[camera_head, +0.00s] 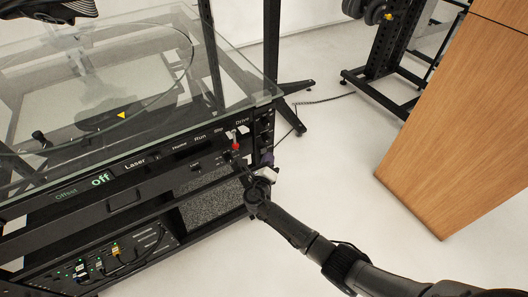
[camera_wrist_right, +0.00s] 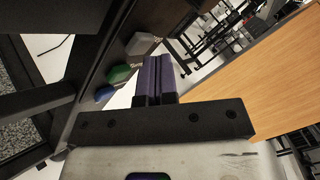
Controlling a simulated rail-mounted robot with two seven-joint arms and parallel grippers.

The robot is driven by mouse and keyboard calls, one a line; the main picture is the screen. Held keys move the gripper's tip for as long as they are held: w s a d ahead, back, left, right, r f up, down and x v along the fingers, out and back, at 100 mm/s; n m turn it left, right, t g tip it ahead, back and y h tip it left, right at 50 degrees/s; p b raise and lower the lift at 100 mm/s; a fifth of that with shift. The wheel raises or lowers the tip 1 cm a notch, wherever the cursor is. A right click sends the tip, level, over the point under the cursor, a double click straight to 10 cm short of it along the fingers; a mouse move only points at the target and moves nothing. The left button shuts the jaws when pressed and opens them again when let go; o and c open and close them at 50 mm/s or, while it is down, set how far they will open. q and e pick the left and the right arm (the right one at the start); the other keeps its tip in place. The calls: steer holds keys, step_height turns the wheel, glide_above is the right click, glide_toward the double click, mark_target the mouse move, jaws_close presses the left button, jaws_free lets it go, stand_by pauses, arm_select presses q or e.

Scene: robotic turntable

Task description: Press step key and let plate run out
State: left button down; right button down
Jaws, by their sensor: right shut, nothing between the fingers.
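A black control panel (camera_head: 150,165) runs along the turntable's front, lettered Laser, Home, Run, Step and Drive, with a lit green "Off". The Step label (camera_head: 219,133) is near its right end; the step key itself cannot be told apart in the head view. The round plate (camera_head: 150,75) shows through the glass, with a yellow triangle marker near its front. My right gripper (camera_head: 268,158) is shut and empty at the panel's right end. In the right wrist view its purple fingers (camera_wrist_right: 155,78) are beside a green key (camera_wrist_right: 118,74), a blue key (camera_wrist_right: 104,93) and a grey key (camera_wrist_right: 140,43); contact cannot be told.
A red knob (camera_head: 235,147) sits at the panel's right part, close to my right arm. Glass (camera_head: 235,85) covers the turntable top. A wooden cabinet (camera_head: 455,110) stands to the right, a black rack (camera_head: 385,55) behind. The white floor between is mostly clear.

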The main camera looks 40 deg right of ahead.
steer(key=shift+w, duration=0.4)
stand_by(0.3)
steer(key=shift+s, duration=0.1)
steer(key=shift+s+p, duration=0.8)
steer(key=shift+p, duration=0.2)
steer(key=shift+s+a+p, duration=0.15)
steer(key=shift+s+p, duration=1.05)
steer(key=shift+s, duration=0.05)
steer(key=shift+s+a+p, duration=0.15)
steer(key=shift+s+p, duration=1)
steer(key=shift+s, duration=0.05)
